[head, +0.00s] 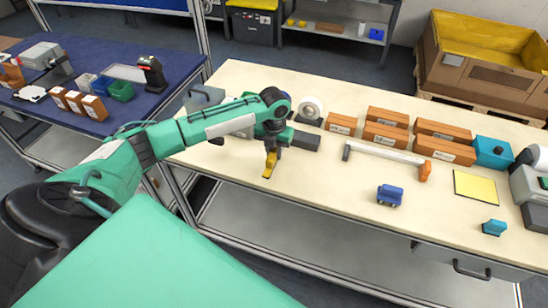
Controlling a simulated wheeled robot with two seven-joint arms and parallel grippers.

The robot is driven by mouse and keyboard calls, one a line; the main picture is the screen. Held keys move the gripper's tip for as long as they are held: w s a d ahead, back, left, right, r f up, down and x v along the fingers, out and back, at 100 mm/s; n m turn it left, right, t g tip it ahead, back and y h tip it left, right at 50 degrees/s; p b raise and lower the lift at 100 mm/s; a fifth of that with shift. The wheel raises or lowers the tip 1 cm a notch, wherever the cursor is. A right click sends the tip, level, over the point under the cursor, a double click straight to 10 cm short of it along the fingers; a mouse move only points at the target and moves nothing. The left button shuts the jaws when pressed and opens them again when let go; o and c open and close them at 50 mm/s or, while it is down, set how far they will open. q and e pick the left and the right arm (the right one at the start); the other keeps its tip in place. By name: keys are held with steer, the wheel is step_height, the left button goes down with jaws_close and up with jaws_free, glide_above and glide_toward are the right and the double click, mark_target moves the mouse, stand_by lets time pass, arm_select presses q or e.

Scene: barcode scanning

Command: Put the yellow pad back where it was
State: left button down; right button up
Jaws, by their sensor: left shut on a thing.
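My left gripper (271,152) points down over the left part of the pale table (322,188). It is shut on a small yellow pad (269,168), which hangs below the fingers. I cannot tell whether the pad touches the tabletop. A larger flat yellow square with a dark edge (475,187) lies on the table at the right, well apart from the gripper. My right gripper is not in view.
Several brown boxes (386,135) stand along the back. A white bar tool with an orange end (385,157), a blue block (390,195) and a teal block (494,228) lie to the right. A white tape roll (311,108) is behind the gripper. The table's front middle is clear.

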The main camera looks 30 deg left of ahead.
mark_target(274, 158)
arm_select(q)
step_height(274, 158, down, 4)
steer(key=shift+r+p, duration=0.25)
steer(key=shift+p, duration=0.2)
steer(key=shift+f, duration=0.3)
steer(key=c, duration=1.3)
jaws_free()
steer(key=shift+f, duration=0.1)
steer(key=shift+o, duration=0.2)
step_height(274, 158, up, 12)
steer(key=b, duration=0.2)
steer(key=shift+b, duration=0.35)
